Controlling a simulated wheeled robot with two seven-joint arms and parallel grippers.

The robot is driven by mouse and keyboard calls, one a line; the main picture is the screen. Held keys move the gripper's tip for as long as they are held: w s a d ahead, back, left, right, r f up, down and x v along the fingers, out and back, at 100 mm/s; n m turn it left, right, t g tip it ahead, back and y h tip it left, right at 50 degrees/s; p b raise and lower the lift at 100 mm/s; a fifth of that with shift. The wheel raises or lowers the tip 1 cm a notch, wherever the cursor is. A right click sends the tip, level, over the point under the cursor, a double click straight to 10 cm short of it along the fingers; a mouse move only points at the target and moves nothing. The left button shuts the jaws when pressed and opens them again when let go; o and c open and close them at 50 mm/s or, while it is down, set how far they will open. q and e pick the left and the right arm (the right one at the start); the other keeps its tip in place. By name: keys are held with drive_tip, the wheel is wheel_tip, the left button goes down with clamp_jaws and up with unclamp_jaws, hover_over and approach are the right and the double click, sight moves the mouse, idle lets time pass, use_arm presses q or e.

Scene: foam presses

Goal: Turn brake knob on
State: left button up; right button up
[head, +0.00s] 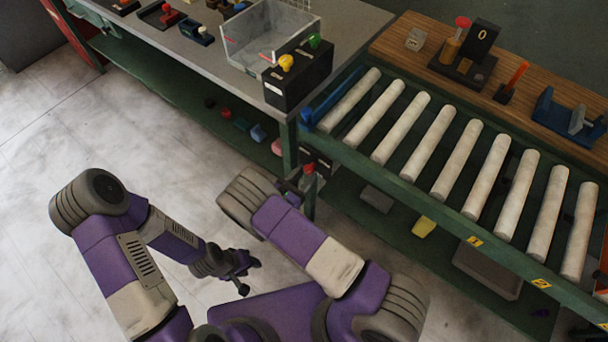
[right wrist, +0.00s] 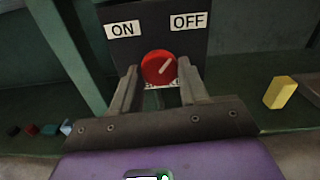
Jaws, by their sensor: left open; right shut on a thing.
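The brake knob (right wrist: 158,66) is a red round knob in the right wrist view. It sits on a black panel (right wrist: 150,28) with a white "ON" label at the left and an "OFF" label at the right. A pale pointer line on the knob slants up to the right, toward "OFF". My right gripper (right wrist: 158,80) has one finger on each side of the knob and is shut on it. In the head view, my right gripper (head: 298,190) is low by the table leg, partly hidden by my arm. My left gripper (head: 240,277) is open and empty above the floor.
A roller conveyor (head: 456,154) stands to the right, with a lower green shelf carrying a yellow block (head: 423,227). A grey table (head: 190,50) holds a clear bin (head: 262,38) and a black box (head: 296,76) with knobs. Floor at the left is clear.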

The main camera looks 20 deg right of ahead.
drive_tip(key=n+p, duration=0.1)
drive_tip(key=n, duration=0.7)
drive_tip(key=shift+r+p, duration=0.1)
drive_tip(key=shift+p, duration=0.3)
drive_tip(key=n, duration=0.5)
drive_tip(key=shift+p, duration=0.4)
drive_tip(key=shift+n, duration=2.1)
drive_tip(key=o, duration=1.1)
drive_tip(key=shift+c, duration=0.2)
drive_tip(key=shift+r+p, duration=0.1)
drive_tip(key=shift+p, duration=0.2)
